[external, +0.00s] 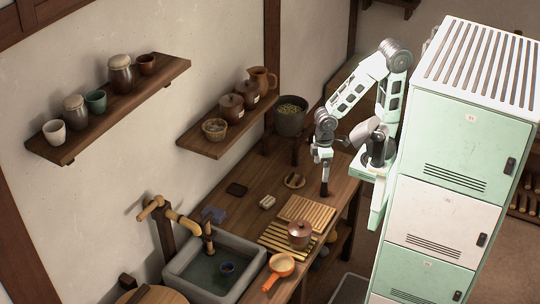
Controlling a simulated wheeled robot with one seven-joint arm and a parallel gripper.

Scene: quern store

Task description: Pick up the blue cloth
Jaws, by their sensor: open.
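A small folded blue cloth (214,214) lies on the wooden counter (241,221), behind the sink's back right corner and close to the wall. My gripper (323,186) hangs over the right part of the counter, well to the right of the cloth and apart from it. It points down. Its jaws are open, though the fingers are small and dark here. Nothing shows held in it.
A dark square (236,189) and a pale block (267,202) lie near the cloth. Wall shelves (226,140) overhang the back.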

